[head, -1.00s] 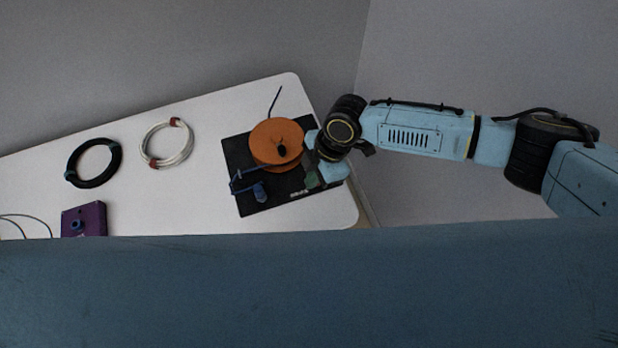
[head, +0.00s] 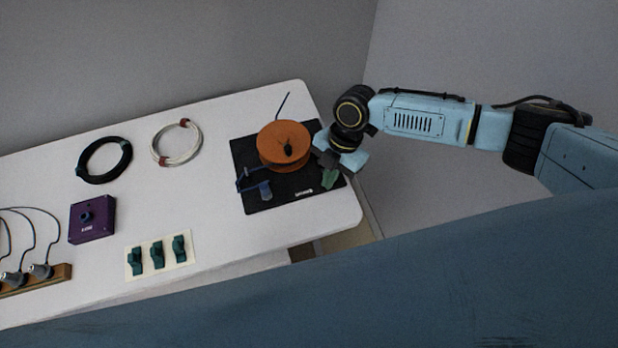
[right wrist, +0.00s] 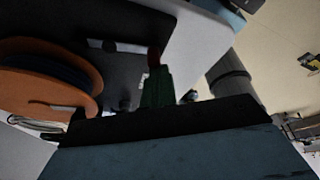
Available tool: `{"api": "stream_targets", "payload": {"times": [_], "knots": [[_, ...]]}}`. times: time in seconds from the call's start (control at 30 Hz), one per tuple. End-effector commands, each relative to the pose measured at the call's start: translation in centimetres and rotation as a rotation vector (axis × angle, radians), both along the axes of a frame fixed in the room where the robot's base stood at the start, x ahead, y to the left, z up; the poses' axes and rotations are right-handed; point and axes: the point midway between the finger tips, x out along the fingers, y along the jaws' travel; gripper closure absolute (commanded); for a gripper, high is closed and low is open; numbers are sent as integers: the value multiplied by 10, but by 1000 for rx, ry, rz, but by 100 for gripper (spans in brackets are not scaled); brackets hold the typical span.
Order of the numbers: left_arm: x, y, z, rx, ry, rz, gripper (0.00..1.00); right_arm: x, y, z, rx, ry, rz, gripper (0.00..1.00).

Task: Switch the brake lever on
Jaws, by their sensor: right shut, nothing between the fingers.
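A black board (head: 240,160) lies at the right end of the white table and carries an orange spool (head: 284,146). A green part (head: 331,178), which looks like the brake lever, stands at the board's right edge. In the right wrist view this green part (right wrist: 156,88) has a dark red tip and is partly hidden from below. My right gripper (head: 324,157) is shut and empty, between the spool and the green part. I cannot tell whether it touches the lever. My left gripper is not in view.
A blue bracket (head: 262,188) sits on the board's left side. A black coil (head: 104,160), a white coil (head: 178,143), a purple box (head: 92,219), a plate with three green switches (head: 158,255) and a wooden plug strip (head: 40,281) lie left. The table's right edge is close to the board.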

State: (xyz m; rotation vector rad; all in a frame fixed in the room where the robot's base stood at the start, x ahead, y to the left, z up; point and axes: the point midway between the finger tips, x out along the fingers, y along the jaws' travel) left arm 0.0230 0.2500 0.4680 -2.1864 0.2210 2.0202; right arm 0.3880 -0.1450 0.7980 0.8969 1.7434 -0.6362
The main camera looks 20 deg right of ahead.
Motion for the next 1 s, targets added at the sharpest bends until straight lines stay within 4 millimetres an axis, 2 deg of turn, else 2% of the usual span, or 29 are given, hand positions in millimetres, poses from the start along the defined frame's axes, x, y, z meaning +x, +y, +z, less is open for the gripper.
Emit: {"api": "stream_targets", "payload": {"times": [0.3,1.0], "knots": [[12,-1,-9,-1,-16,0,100,1,-15,-1,-1,-1,221,100],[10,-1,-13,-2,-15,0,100,9,1,-1,0,-1,217,100]]}}
